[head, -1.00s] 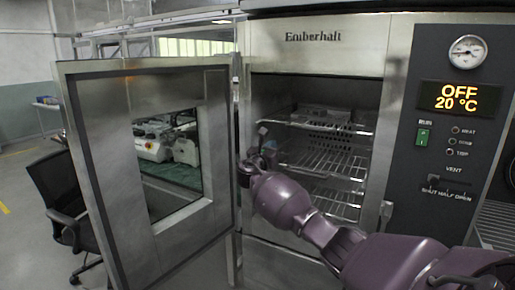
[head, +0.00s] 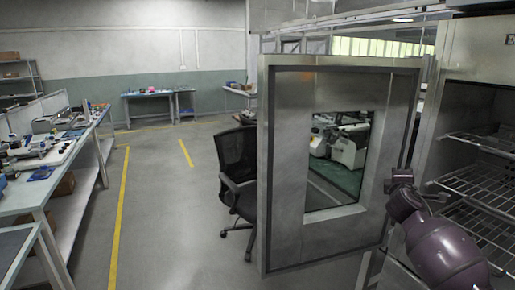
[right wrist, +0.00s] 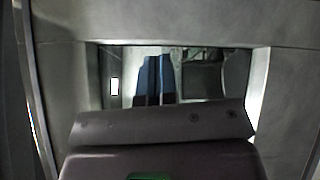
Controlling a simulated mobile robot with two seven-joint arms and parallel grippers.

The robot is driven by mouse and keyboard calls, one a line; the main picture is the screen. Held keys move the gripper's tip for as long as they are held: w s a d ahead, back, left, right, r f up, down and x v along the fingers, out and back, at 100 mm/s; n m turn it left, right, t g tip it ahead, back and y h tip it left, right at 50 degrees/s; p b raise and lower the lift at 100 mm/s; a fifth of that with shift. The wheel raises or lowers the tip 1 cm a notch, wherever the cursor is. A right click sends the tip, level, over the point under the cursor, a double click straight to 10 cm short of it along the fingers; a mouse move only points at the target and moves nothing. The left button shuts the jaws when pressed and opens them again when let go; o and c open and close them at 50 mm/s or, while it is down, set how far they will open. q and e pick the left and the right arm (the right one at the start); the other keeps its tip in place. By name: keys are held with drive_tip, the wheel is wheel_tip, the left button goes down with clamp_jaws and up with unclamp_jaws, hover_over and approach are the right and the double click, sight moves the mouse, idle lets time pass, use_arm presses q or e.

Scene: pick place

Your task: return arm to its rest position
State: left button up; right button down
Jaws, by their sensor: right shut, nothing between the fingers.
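My right arm (head: 440,250), purple, comes in from the lower right in the head view. My right gripper (head: 402,177) is at the edge of the open oven door (head: 287,170), in front of the oven opening; whether it touches the door is unclear. In the right wrist view the gripper's dark fingers (right wrist: 156,75) are together with nothing held, in front of a grey metal surface with a window (right wrist: 215,75). My left gripper is not in view.
The oven chamber with wire racks (head: 480,190) is open at the right. A black office chair (head: 238,175) stands behind the door. A workbench (head: 50,165) with equipment runs along the left. The floor (head: 185,230) between is clear.

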drive_tip(key=s+a+f+m+y, duration=0.85)
drive_tip(key=s+a+f, duration=0.7)
drive_tip(key=f, duration=0.35)
drive_tip(key=s+f+m+g, duration=0.1)
drive_tip(key=s+f, duration=0.4)
drive_tip(key=s, duration=0.4)
drive_tip(key=s+f+m+g, duration=0.1)
drive_tip(key=s+f+m, duration=0.1)
drive_tip(key=s+f, duration=0.3)
drive_tip(key=s+a+f+m+g, duration=0.1)
drive_tip(key=s+f, duration=0.4)
drive_tip(key=s, duration=0.8)
drive_tip(key=shift+f+m+g, duration=0.3)
drive_tip(key=shift+m+g, duration=0.25)
drive_tip(key=shift+g, duration=0.05)
